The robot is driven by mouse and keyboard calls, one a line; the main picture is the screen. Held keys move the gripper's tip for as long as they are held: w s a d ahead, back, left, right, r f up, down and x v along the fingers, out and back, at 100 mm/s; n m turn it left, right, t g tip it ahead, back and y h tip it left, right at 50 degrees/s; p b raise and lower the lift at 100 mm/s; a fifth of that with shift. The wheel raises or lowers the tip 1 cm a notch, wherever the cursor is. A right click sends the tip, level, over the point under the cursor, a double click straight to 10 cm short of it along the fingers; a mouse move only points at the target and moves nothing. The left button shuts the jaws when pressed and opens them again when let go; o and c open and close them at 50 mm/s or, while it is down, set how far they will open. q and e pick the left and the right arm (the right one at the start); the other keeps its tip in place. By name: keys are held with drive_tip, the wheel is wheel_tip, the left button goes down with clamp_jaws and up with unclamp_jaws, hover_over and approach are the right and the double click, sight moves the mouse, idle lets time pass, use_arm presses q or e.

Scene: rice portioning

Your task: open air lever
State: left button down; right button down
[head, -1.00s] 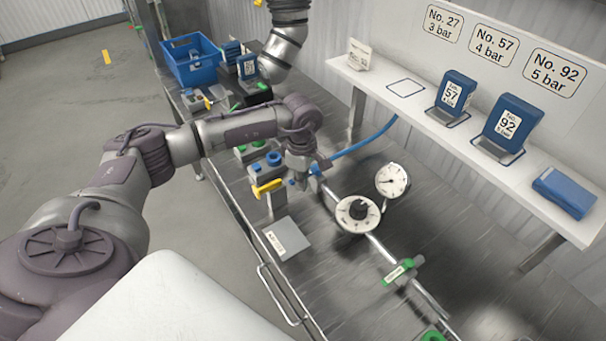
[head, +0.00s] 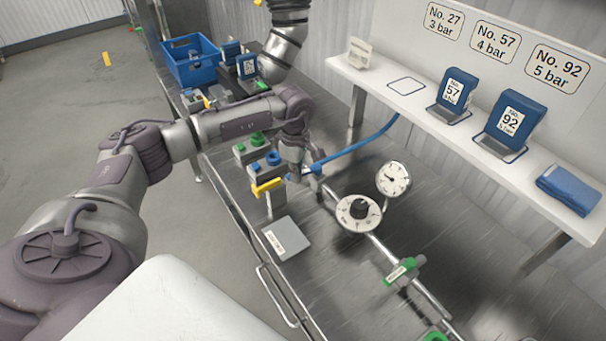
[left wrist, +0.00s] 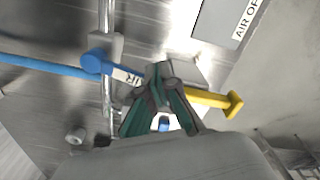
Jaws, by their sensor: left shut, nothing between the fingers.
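A blue lever (left wrist: 95,62) with a white label reading "AIR" sits at the metal pipe in the left wrist view. A yellow T-shaped handle (left wrist: 215,99) lies to its right, and it also shows in the head view (head: 268,186). My left gripper (left wrist: 158,70) is shut and empty, its tips over the end of the blue lever's label, between the blue and yellow parts. In the head view my left gripper (head: 297,176) points down beside the yellow handle, partly hiding the lever. Whether the tips touch the lever cannot be told. My right gripper is not in view.
A blue hose (head: 362,147) runs to the pipe. A grey plate (head: 287,239) lies in front. Button boxes (head: 252,147) stand behind.

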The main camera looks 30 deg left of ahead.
use_arm(q)
drive_tip(key=shift+w+a+f+b, duration=0.1)
drive_tip(key=shift+w+a+b, duration=0.05)
drive_tip(key=shift+a, duration=0.25)
drive_tip(key=shift+w+a+b, duration=0.1)
drive_tip(key=shift+a+b, duration=0.05)
drive_tip(key=shift+a, duration=0.25)
drive_tip(key=shift+w, duration=0.1)
drive_tip(key=shift+w+a+f+b, duration=0.1)
drive_tip(key=shift+w+a+b, duration=0.2)
drive_tip(key=shift+a+b, duration=0.25)
drive_tip(key=shift+w+a, duration=0.3)
drive_tip(key=shift+a, duration=0.05)
drive_tip(key=shift+w+a+b, duration=0.65)
drive_tip(key=shift+w+b, duration=0.2)
drive_tip(key=shift+b, duration=0.05)
drive_tip(key=shift+w, duration=0.1)
